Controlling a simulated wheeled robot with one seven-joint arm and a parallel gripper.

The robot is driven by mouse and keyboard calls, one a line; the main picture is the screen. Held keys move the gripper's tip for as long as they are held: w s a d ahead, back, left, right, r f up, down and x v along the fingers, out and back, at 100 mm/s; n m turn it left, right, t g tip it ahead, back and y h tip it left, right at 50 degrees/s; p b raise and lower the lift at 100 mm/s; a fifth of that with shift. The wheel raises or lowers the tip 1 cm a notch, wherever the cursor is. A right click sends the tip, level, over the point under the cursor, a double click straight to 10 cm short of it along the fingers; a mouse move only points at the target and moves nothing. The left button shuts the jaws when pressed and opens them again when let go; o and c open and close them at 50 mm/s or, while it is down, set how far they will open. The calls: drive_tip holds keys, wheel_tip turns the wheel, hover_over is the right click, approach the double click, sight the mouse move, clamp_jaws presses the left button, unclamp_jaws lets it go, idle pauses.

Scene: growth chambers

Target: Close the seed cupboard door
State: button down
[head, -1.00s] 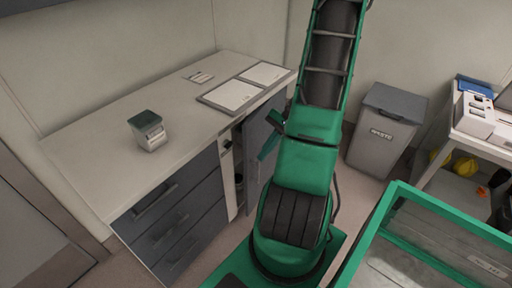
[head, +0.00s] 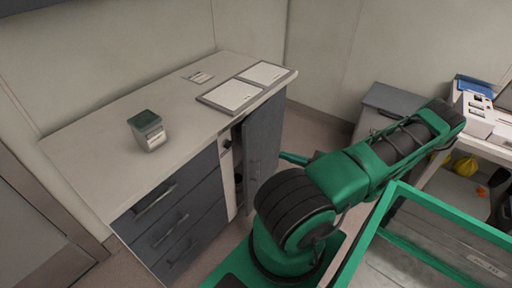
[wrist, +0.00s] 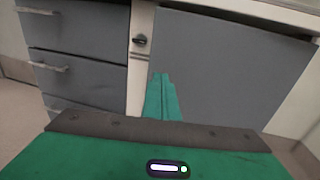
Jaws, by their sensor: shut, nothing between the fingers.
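The seed cupboard door (head: 262,145) is a dark grey panel at the right end of the bench. It stands ajar in the head view, with a gap between it and the drawer side. In the wrist view the door (wrist: 232,70) fills the upper right. My gripper (wrist: 163,80) is shut and empty, its fingertips pointing at the door's lower left part; I cannot tell whether they touch it. In the head view only a little of the gripper (head: 294,157) shows, just right of the door; my arm hides the rest.
Grey drawers (head: 175,215) stand left of the door. A dark knob-like part (wrist: 140,40) sits on the pale strip beside the door. The benchtop (head: 90,165) holds a green-lidded box (head: 148,131) and two flat trays. A grey bin (head: 385,105) stands behind my arm.

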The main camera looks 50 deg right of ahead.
sight(250, 143)
drive_tip(key=shift+h, duration=0.3)
drive_tip(key=x, duration=1.3)
drive_tip(key=shift+w+r, duration=0.15)
drive_tip(key=shift+w, duration=0.2)
